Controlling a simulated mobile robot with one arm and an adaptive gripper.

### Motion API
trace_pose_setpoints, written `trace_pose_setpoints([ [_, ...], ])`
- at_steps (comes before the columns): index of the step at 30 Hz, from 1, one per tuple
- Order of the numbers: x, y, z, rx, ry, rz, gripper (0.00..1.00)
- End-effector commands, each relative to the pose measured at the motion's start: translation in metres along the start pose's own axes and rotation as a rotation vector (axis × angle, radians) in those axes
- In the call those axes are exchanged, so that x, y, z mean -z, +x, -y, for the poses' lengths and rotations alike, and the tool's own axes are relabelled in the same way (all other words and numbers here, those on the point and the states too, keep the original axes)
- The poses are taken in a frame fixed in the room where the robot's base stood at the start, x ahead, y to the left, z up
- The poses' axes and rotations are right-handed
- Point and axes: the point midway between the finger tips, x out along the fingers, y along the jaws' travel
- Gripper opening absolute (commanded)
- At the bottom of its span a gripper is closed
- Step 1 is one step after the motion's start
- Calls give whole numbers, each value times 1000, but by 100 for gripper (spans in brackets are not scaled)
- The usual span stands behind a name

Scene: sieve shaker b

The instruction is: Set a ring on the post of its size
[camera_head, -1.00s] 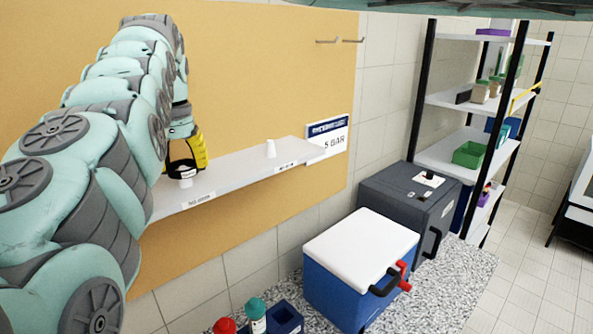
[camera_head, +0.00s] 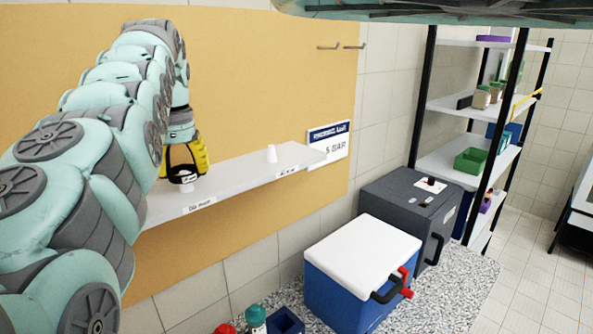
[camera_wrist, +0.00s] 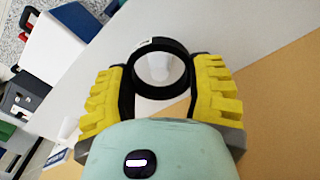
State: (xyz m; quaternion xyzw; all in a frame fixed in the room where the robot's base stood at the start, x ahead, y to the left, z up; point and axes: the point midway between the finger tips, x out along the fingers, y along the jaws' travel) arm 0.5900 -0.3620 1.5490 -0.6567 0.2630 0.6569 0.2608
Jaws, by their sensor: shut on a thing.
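My gripper (camera_head: 186,172), with yellow fingers, is shut on a black ring with a small white label. In the wrist view the ring (camera_wrist: 160,94) sits between the fingers (camera_wrist: 160,72). A white post (camera_head: 187,188) stands on the shelf under my gripper, and its pale shape shows through the ring's opening in the wrist view (camera_wrist: 158,68). The ring appears just above or around the post top; I cannot tell which.
The pale shelf (camera_head: 235,176) has labels on its front edge and an orange-yellow board behind. A sign (camera_head: 329,140) is on the wall by its right end. Below are a blue cool box (camera_head: 345,285), a dark grey box (camera_head: 405,215) and bottles. The shelf between the posts is clear.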

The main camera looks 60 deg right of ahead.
Motion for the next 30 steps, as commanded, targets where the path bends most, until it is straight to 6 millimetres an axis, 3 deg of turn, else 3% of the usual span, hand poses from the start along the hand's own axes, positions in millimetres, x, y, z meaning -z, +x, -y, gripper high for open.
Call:
trace_pose_setpoints([
  [30, 0, 7, 0, 0, 0, 0, 39],
])
